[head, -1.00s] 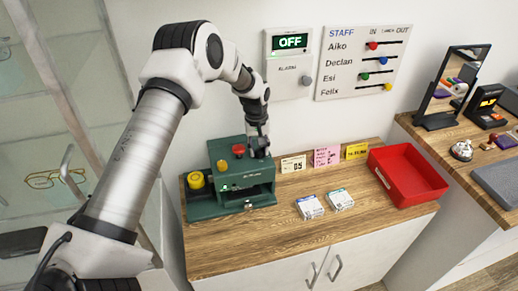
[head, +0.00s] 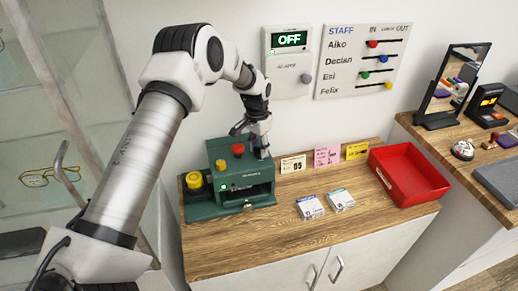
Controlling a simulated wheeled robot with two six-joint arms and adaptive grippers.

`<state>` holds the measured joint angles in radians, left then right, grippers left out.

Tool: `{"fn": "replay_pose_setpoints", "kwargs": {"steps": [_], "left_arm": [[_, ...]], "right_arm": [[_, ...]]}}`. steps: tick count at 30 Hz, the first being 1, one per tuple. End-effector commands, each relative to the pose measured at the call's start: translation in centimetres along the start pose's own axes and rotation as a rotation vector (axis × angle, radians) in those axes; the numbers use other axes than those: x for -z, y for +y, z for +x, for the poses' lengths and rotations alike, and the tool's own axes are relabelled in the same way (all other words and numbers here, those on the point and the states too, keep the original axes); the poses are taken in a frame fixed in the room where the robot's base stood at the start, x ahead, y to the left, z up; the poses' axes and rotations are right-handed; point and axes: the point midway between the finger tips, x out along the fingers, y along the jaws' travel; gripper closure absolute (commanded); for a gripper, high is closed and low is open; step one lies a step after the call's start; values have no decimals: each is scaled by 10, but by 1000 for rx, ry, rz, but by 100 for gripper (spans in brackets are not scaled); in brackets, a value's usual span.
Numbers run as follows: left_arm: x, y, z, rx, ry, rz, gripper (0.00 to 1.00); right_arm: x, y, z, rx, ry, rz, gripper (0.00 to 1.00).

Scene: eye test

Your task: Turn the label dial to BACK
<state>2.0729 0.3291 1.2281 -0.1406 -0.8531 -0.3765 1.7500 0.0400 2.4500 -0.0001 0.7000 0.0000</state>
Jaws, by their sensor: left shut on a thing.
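The green label machine (head: 228,196) stands at the left end of the wooden counter. It has a red button (head: 238,149) and a small yellow button (head: 221,165) on top. My left gripper (head: 262,152) comes down at the right end of the machine's top. It is shut on what seems to be the label dial, which the fingers hide. The dial's setting cannot be read. My right gripper is not in view.
A larger yellow knob (head: 193,180) sits at the machine's left side. Two small boxes (head: 310,207) (head: 341,199), several cards (head: 327,156) and a red tray (head: 407,176) stand to the right. A wall panel (head: 289,40) reads OFF. The front counter is clear.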

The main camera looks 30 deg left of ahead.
Motion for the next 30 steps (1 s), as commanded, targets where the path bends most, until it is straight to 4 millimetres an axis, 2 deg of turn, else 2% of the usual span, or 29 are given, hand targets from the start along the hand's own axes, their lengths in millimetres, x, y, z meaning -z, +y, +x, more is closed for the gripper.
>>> {"fn": "replay_pose_setpoints", "kwargs": {"steps": [30], "left_arm": [[1,1,-1,2,-50,922,100]], "right_arm": [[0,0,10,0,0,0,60]]}}
